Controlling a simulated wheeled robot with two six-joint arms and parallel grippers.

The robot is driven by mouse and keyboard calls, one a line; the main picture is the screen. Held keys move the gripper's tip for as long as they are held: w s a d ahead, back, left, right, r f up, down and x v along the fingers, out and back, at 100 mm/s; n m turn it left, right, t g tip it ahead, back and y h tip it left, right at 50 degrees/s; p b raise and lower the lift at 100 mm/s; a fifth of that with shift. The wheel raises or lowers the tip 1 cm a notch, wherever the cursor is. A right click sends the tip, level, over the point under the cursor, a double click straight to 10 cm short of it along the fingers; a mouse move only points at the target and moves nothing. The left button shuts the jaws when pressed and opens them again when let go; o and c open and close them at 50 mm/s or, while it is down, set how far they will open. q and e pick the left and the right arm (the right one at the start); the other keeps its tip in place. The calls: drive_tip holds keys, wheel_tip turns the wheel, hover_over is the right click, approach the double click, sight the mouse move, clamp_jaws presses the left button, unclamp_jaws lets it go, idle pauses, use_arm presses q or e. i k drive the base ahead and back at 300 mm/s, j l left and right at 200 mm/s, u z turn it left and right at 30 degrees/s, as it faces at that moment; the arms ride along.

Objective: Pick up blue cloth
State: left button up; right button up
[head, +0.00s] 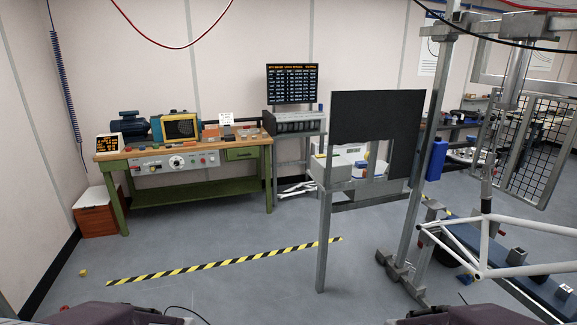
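I cannot clearly make out a blue cloth. A small blue patch (360,169) shows beside a white box (339,158) on the metal stand in the middle; it is too small to tell whether it is cloth. The black panel (377,118) hides part of the area behind it. Only dark parts of my own arms show at the bottom edge; neither gripper can be seen.
A striped floor line (225,262) crosses open grey floor. A white bike frame (485,265) and metal rig (425,150) fill the right.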

sight(362, 163)
drive_tip(key=i+j+u, duration=0.25)
drive_tip(key=i, duration=0.55)
drive_tip(key=i+u, duration=0.2)
drive_tip(key=i, duration=2.45)
drive_tip(key=i+z, duration=0.45)
drive_tip(key=i+j+z, duration=0.2)
drive_tip(key=z, duration=0.25)
drive_tip(key=i+j+z, duration=0.45)
drive_tip(key=i+z, duration=0.2)
drive_tip(key=z, duration=0.25)
drive_tip(key=i+j+z, duration=0.15)
drive_tip(key=z, duration=0.3)
drive_tip(key=i+j+z, duration=0.2)
drive_tip(key=z, duration=0.3)
drive_tip(key=i+j+z, duration=0.15)
drive_tip(key=z, duration=0.3)
drive_tip(key=i+j+z, duration=0.1)
drive_tip(key=j+z, duration=0.55)
drive_tip(key=z, duration=0.25)
drive_tip(key=j+z, duration=0.35)
drive_tip(key=z, duration=0.15)
